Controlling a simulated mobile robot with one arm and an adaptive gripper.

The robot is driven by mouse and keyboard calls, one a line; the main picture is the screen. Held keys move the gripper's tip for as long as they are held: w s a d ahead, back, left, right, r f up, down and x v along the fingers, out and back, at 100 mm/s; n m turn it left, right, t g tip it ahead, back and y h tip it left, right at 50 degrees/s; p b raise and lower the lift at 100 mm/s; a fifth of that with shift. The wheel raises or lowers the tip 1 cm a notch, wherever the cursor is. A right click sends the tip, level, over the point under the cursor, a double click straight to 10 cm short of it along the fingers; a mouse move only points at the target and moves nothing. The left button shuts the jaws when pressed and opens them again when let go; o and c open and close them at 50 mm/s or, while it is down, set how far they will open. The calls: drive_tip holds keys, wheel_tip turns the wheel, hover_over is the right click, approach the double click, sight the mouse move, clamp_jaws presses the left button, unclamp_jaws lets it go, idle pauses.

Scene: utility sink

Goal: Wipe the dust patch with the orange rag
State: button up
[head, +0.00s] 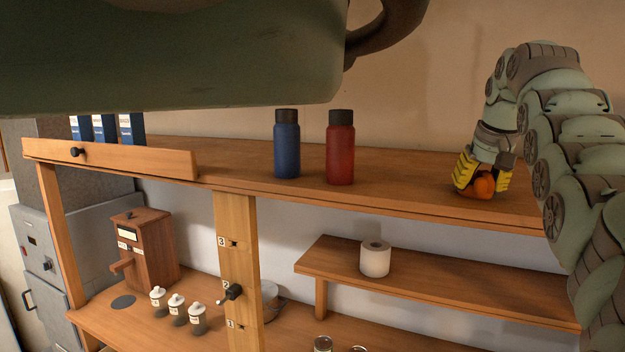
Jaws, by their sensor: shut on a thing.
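My gripper (483,181) is at the right end of the upper wooden shelf (400,178), pointing down. Its yellow fingers are shut on the orange rag (484,187), which is bunched between them. The rag is at the shelf surface or just above it; I cannot tell if it touches. I cannot make out a dust patch in this view.
A blue bottle (287,144) and a red bottle (340,147) stand on the upper shelf left of my gripper. Blue boxes (104,128) stand at its left end. A paper roll (375,259) sits on the lower shelf (450,287). The shelf between red bottle and gripper is clear.

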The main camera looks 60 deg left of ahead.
sight(518, 198)
drive_tip(key=shift+w+d, duration=0.7)
drive_tip(key=shift+d, duration=0.45)
drive_tip(key=shift+w+d, duration=0.7)
drive_tip(key=shift+d, duration=0.45)
drive_tip(key=shift+w+d, duration=0.7)
drive_tip(key=shift+d, duration=0.45)
drive_tip(key=shift+f, duration=0.1)
drive_tip(key=shift+s+a, duration=0.1)
drive_tip(key=shift+s+a, duration=0.7)
drive_tip(key=shift+a, duration=0.45)
drive_tip(key=shift+s+a, duration=0.7)
drive_tip(key=shift+a, duration=0.4)
drive_tip(key=shift+s+a, duration=0.7)
drive_tip(key=shift+a, duration=0.45)
